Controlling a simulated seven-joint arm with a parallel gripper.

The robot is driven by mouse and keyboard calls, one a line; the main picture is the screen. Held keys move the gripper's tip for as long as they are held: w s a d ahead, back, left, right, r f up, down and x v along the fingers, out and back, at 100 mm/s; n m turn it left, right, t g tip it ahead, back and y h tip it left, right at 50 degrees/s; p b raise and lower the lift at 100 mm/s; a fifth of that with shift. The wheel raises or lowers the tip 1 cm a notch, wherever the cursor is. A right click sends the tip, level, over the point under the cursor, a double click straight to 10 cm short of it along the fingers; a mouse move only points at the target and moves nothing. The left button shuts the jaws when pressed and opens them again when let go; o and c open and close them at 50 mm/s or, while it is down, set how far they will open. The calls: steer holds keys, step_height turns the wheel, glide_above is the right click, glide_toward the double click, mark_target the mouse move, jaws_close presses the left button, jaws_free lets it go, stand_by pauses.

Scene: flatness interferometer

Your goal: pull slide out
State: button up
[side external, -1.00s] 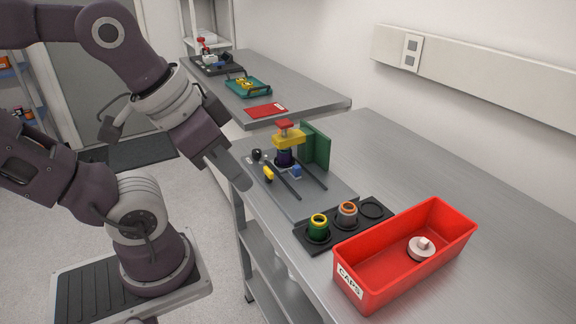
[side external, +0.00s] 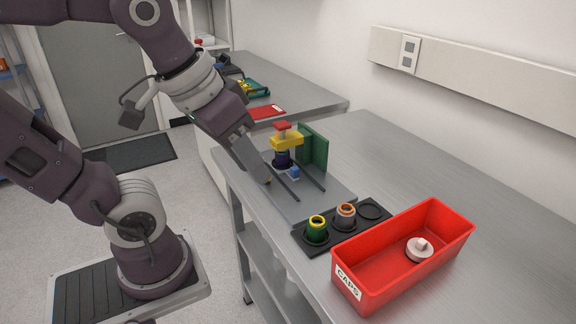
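The interferometer fixture stands on a grey base plate (side external: 312,205) with two dark rails (side external: 284,188). A dark purple part (side external: 281,159) sits at the back of the rails, under a yellow block (side external: 286,141) with a red top (side external: 282,126). A small blue piece (side external: 293,172) is beside it. My gripper (side external: 262,180) reaches down at the left front of the plate, over where the small yellow handle was seen. The handle is almost wholly hidden behind it. Whether the fingers touch or grip the handle cannot be told.
A green upright plate (side external: 314,147) stands behind the fixture. A black holder (side external: 375,225) carries a green-yellow ring part (side external: 316,229) and an orange-grey one (side external: 345,217). A red caps bin (side external: 440,245) holds a white cap (side external: 419,249).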

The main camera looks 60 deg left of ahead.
steer(key=shift+o, duration=0.3)
steer(key=w+a+n+g, duration=0.2)
steer(key=w+a+n, duration=0.4)
steer(key=w, duration=0.4)
steer(key=shift+w+f, duration=0.15)
steer(key=shift+w, duration=0.15)
steer(key=n+g, duration=0.3)
steer(key=n, duration=0.7)
glide_above(295, 168)
step_height(295, 168, down, 13)
steer(key=shift+f, duration=0.1)
step_height(295, 168, down, 7)
steer(key=shift+a+r, duration=0.1)
steer(key=shift+f, duration=0.25)
jaws_close()
